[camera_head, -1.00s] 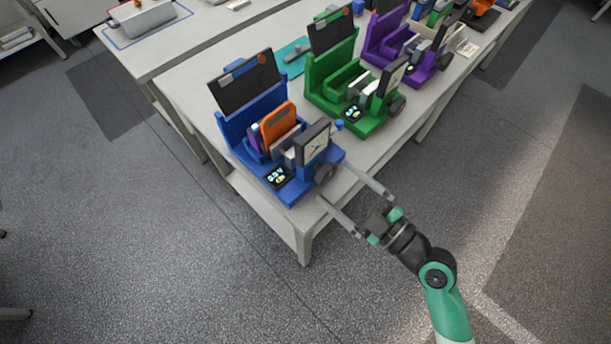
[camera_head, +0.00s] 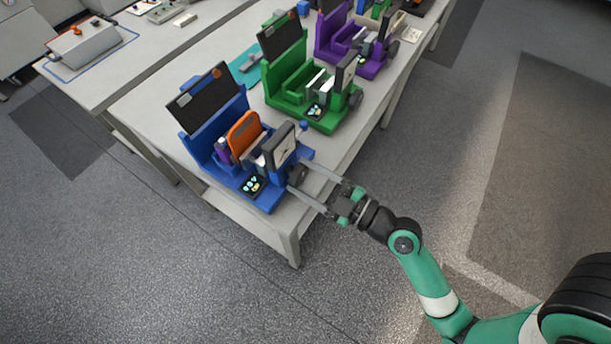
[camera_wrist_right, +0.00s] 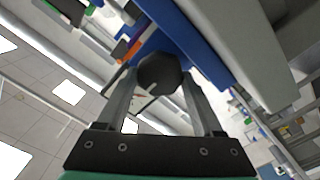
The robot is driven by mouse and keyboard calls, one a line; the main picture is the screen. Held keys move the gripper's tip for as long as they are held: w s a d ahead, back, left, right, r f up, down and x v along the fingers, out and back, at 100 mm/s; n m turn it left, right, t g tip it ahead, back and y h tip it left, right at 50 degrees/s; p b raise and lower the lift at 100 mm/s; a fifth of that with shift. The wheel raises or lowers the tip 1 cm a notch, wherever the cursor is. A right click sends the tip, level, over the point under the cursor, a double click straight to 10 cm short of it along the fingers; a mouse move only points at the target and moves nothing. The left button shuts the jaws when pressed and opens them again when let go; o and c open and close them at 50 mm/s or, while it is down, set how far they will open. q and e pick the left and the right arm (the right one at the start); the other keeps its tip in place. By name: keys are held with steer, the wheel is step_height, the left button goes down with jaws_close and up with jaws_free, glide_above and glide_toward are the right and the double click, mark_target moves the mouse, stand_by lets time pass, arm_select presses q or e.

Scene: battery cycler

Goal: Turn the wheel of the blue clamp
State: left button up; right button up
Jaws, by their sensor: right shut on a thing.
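The blue clamp (camera_head: 262,200) stands at the near corner of the table, with an orange piece (camera_head: 243,134) seated in it and a dial on its front plate. Its dark wheel (camera_head: 297,177) is on the side facing my right arm. My right gripper (camera_head: 296,174) has its two long fingers on either side of the wheel and is shut on it. The right wrist view shows the black wheel (camera_wrist_right: 160,73) between the fingertips, in front of the clamp's blue body (camera_wrist_right: 190,45). My left gripper is not in view.
A green clamp (camera_head: 310,105) and a purple clamp (camera_head: 358,55) stand further back along the same table (camera_head: 150,105). A grey box (camera_head: 85,48) sits on the adjoining table. The floor right of the table edge is open.

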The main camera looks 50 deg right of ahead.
steer(key=shift+m, duration=0.3)
